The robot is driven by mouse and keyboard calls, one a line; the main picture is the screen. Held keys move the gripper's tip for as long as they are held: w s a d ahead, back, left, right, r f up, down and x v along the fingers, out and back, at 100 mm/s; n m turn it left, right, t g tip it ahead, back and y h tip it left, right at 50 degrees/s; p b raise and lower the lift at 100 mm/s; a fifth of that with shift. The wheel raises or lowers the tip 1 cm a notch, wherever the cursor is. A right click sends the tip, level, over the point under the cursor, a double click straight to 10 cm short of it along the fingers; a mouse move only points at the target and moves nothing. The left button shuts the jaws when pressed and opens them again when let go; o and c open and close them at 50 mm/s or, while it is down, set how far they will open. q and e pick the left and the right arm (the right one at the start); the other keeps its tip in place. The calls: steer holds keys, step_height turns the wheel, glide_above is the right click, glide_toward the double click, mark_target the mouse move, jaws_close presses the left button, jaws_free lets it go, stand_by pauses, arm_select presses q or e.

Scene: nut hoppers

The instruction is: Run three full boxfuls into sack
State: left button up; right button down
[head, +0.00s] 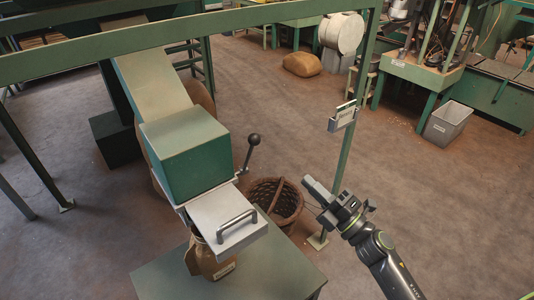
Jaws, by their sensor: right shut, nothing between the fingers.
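A green metal box (185,153) stands at left centre, below a sloping chute (153,84). A pale metal slide plate (218,210) with a bar handle (237,222) sticks out at its front. A lever with a dark round knob (253,140) rises at the box's right side. A brown sack (212,262) is under the plate, its mouth mostly hidden by it. My right gripper (310,186) is shut and empty, to the right of the box and lever and apart from both. My left gripper is not in view. The box's contents are hidden.
A green table (168,279) is below the sack. A wicker basket (286,205) stands on the floor behind it. A green post (354,120) with a small metal holder (343,116) rises near my right gripper. A grey bin (447,123) is farther right. Open floor lies between.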

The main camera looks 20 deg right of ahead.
steer(key=n, duration=0.1)
steer(key=y+p, duration=0.1)
steer(key=p, duration=0.4)
glide_toward(260, 138)
steer(key=a+f+x, duration=0.1)
steer(key=x, duration=0.4)
steer(key=shift+w+a+r+g, duration=0.1)
steer(key=shift+w+r+g, duration=0.2)
steer(key=shift+w+g, duration=0.15)
steer(key=shift+w+a+r+p, duration=0.15)
steer(key=shift+w+r+p, duration=0.25)
steer(key=shift+w+r, duration=0.1)
steer(key=shift+w+a+r+p, duration=0.2)
steer(key=shift+w+r+p, duration=0.25)
steer(key=shift+w, duration=0.35)
steer(key=shift+s+r, duration=0.1)
